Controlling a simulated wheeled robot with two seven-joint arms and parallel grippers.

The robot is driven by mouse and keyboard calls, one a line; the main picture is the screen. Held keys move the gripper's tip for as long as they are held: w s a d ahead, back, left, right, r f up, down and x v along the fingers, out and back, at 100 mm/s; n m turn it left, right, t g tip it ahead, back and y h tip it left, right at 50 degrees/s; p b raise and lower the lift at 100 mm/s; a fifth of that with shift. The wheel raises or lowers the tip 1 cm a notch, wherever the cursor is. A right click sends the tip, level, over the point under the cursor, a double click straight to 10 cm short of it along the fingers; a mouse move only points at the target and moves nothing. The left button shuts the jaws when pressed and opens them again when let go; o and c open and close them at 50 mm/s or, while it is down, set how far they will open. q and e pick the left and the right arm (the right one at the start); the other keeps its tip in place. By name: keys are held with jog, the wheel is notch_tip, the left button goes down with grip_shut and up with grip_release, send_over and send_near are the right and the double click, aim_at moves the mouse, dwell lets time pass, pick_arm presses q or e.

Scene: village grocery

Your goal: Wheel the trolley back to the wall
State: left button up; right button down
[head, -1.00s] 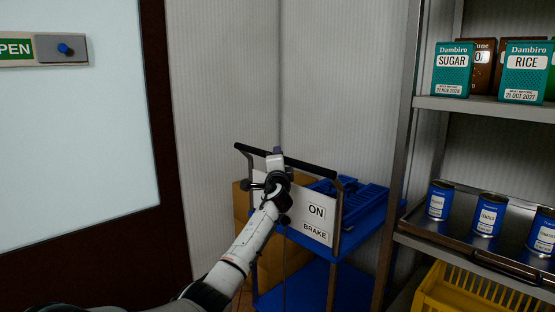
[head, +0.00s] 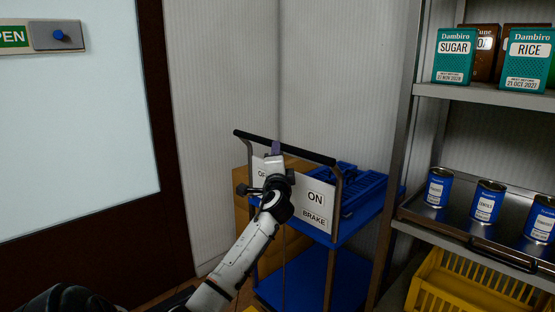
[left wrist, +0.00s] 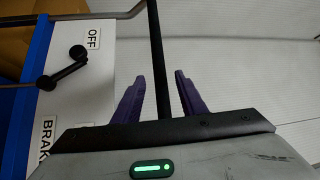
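The blue trolley (head: 345,240) stands near the wall, left of the shelf. It has a black push bar (head: 300,152) and a white plate (head: 325,216) reading ON and BRAKE. My left gripper (head: 276,150) is at the bar, its forearm hiding part of the plate. In the left wrist view, its two purple fingers (left wrist: 158,97) are apart, one on each side of the bar (left wrist: 155,50); contact is not visible. A black brake lever (left wrist: 62,68) is beside the OFF label (left wrist: 93,38). My right gripper is out of view.
A blue crate (head: 362,190) is on the trolley's top and a cardboard box (head: 243,222) is behind it. The metal shelf (head: 490,100) with boxes and cans is close on the right. A yellow crate (head: 465,285) is below. A door (head: 80,120) is at left.

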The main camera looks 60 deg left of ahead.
pick_arm(q)
jog(key=shift+v, duration=1.15)
jog(key=s+d+f+m+t+h+p, duration=0.15)
jog(key=d+f+h, duration=0.45)
jog(key=d+f, duration=0.75)
jog(key=s+d+f+g+h+p, duration=0.15)
jog(key=d+f+h, duration=0.35)
jog(key=d+f, duration=0.8)
jog(key=s+d+f+n+g+h+p, duration=0.1)
jog(key=s+d+f, duration=0.4)
jog(key=s+d, duration=0.5)
jog(key=s+d+f+n+g+h+p, duration=0.1)
jog(key=s+d+f+h, duration=0.4)
jog(key=s+d, duration=0.5)
jog(key=d+n+h+p, duration=0.1)
jog(key=d+n, duration=0.1)
jog(key=d, duration=0.4)
jog(key=shift+f+n+g+h, duration=0.3)
jog(key=shift+f+n, duration=0.05)
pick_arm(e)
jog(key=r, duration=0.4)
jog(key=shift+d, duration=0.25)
